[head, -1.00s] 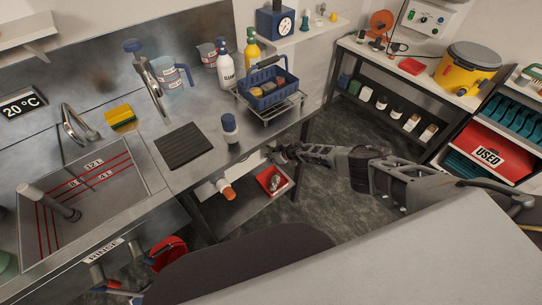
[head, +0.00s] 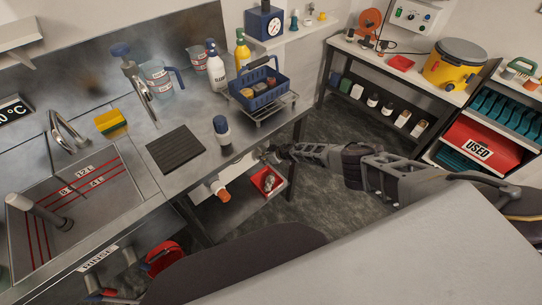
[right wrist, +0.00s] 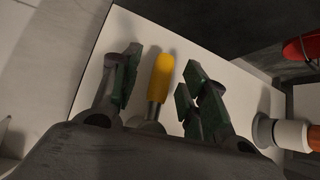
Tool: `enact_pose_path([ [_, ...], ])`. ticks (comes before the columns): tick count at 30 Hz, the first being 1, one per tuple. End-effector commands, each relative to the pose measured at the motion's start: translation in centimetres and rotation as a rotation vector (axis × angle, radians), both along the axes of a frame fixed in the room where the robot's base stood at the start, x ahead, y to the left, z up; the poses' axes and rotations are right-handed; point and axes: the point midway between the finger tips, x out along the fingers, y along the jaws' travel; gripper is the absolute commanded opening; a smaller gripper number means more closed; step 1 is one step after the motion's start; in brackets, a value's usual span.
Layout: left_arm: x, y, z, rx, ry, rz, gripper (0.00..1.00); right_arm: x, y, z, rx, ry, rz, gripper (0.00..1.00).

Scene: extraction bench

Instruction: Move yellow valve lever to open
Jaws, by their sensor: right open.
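The yellow lever (right wrist: 162,76) shows in the right wrist view on a metal stem, in front of a pale panel. My right gripper (right wrist: 155,80) is open, with its green-padded fingers on either side of the lever. The lever lies between the fingers, nearer the left one, and a gap shows on its right. In the head view my right gripper (head: 268,155) is small, below the bench's front edge, and the lever cannot be made out there. My left gripper is not in view.
A white fitting with an orange end (right wrist: 290,134) is right of the gripper; it also shows under the bench in the head view (head: 221,190). A red tray (head: 266,181) sits on the low shelf. The metal bench (head: 190,185) overhangs this area. Open floor lies to the right.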

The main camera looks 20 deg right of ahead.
Motion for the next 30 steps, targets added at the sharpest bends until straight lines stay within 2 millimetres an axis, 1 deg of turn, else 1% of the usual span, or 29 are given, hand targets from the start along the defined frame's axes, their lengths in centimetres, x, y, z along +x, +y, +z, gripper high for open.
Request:
enact_pose_path([
  [14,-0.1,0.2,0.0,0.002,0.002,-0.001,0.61,-0.2,-0.5,1.1,-0.004,-0.007,0.003,0.44],
  [30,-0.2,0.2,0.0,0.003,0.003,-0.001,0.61,-1.9,-1.2,2.2,0.0,0.0,0.0,0.44],
])
